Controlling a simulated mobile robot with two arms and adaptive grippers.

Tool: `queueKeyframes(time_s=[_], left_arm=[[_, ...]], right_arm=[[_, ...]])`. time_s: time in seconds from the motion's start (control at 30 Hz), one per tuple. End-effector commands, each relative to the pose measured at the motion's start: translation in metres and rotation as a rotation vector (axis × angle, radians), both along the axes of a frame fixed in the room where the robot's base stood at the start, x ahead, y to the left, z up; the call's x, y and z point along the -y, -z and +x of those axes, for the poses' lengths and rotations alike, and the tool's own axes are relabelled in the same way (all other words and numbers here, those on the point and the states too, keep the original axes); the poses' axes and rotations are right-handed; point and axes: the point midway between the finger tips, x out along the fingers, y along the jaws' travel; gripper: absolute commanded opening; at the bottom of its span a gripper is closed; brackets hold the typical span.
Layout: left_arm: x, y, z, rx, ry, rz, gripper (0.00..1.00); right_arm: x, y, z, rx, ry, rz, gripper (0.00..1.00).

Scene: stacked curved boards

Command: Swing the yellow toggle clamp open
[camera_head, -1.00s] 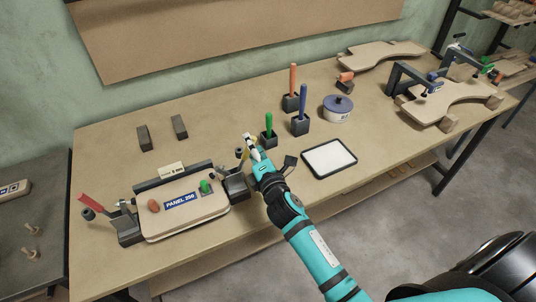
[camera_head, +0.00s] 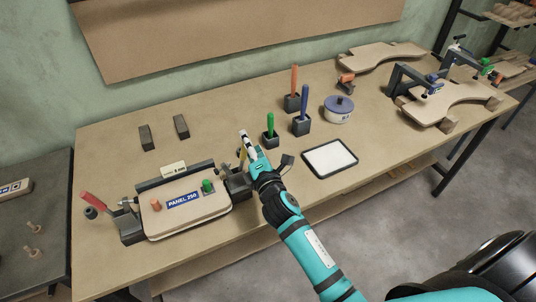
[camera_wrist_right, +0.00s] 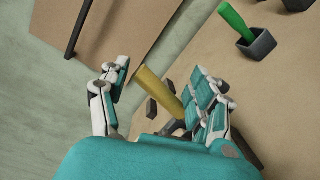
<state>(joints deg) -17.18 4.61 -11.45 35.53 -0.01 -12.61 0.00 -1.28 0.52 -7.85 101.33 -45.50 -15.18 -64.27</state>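The yellow clamp handle (camera_wrist_right: 160,95) stands up between the fingers of my right gripper (camera_wrist_right: 158,95) in the right wrist view, nearer the right-hand finger. The fingers are apart, with a gap on the left side of the handle. In the head view my right gripper (camera_head: 246,143) is over the right end of the fixture, and the yellow handle (camera_head: 242,156) shows only partly beside it. The clamp's dark base (camera_head: 237,187) sits at the right end of the panel board (camera_head: 190,217). My left gripper is not in view.
A clamp with a red handle (camera_head: 94,201) is at the fixture's left end. Green (camera_head: 270,126), blue (camera_head: 304,100) and orange (camera_head: 294,80) handles stand in dark blocks behind and right of my gripper. A white tray (camera_head: 330,158) lies to the right.

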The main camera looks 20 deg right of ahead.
Motion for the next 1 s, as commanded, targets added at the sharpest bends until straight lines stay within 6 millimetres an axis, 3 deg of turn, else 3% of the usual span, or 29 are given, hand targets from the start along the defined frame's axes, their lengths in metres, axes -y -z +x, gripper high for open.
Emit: queueKeyframes(time_s=[0.03, 0.13, 0.33, 1.0], left_arm=[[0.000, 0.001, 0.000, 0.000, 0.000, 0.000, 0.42], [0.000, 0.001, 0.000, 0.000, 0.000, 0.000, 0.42], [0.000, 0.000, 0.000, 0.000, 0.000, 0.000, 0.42], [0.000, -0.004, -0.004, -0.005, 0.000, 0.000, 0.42]], right_arm=[[-0.011, 0.009, -0.003, -0.015, -0.019, 0.021, 0.56], [-0.011, 0.010, -0.003, -0.016, -0.019, 0.019, 0.43], [-0.011, 0.010, -0.009, -0.018, -0.019, 0.019, 0.42], [-0.010, 0.005, -0.070, -0.011, -0.011, 0.009, 0.42]])
